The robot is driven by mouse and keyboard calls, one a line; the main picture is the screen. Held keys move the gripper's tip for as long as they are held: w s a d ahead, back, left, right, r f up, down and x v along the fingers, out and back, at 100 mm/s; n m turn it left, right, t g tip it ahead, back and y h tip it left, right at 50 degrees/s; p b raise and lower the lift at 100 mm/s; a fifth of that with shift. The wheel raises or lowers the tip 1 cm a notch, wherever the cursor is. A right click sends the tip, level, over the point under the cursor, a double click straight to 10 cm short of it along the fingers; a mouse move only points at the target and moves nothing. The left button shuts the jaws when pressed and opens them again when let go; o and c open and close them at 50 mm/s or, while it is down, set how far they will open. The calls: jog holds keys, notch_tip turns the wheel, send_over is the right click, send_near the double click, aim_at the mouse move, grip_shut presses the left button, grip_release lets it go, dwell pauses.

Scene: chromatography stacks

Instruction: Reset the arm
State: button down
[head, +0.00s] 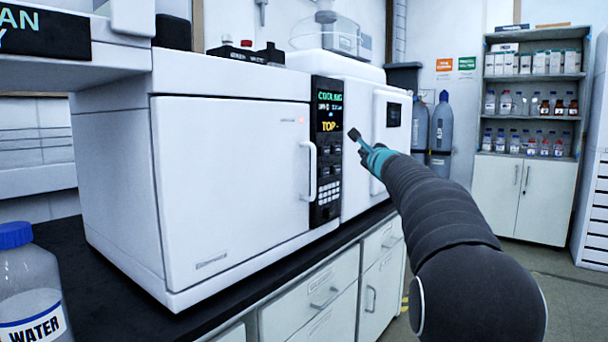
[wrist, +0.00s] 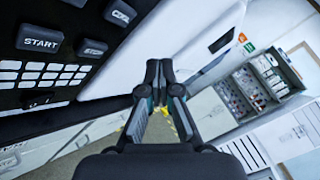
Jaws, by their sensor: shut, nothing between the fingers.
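My gripper (head: 353,134) is at the end of my outstretched arm, in front of the white instrument's control side in the head view. In the wrist view the gripper (wrist: 159,75) is shut and empty, its two dark fingertips together. The white instrument (head: 230,190) has a closed door with a handle. Its black control panel (head: 328,150) has a lit display reading "COOLING" and "TOP". In the wrist view the panel's START button (wrist: 40,40) and keypad are close, to the left of my fingers. I see no contact between fingers and panel in the wrist view.
A black bench top (head: 110,270) carries the instrument and a water bottle (head: 30,290) at the front left. A second white unit (head: 362,125) stands beyond the panel. Grey gas cylinders (head: 441,125) and shelves of bottles (head: 533,90) stand at the back. The floor at right is open.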

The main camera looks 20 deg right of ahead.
jog(key=s+a+f+n+g+y, duration=0.3)
jog(key=s+a+f+n+g, duration=0.25)
jog(key=f, duration=0.45)
jog(key=s+a+f+n+g+y, duration=0.2)
jog(key=s+a+f+n+y, duration=0.15)
jog(key=a+f+n, duration=0.5)
jog(key=s+a+f+n+g+h, duration=0.1)
jog(key=s+a+f+n, duration=0.2)
jog(key=s, duration=1)
jog(key=s+a+f+n+g+h, duration=0.1)
jog(key=s+f+n, duration=0.5)
jog(key=s, duration=0.6)
jog(key=s+a+f+n+g+h, duration=0.2)
jog(key=s+f, duration=0.5)
jog(key=s, duration=0.6)
jog(key=shift+s+a+n+g, duration=0.35)
jog(key=shift+a+n+g, duration=0.4)
jog(key=shift+a+n, duration=0.85)
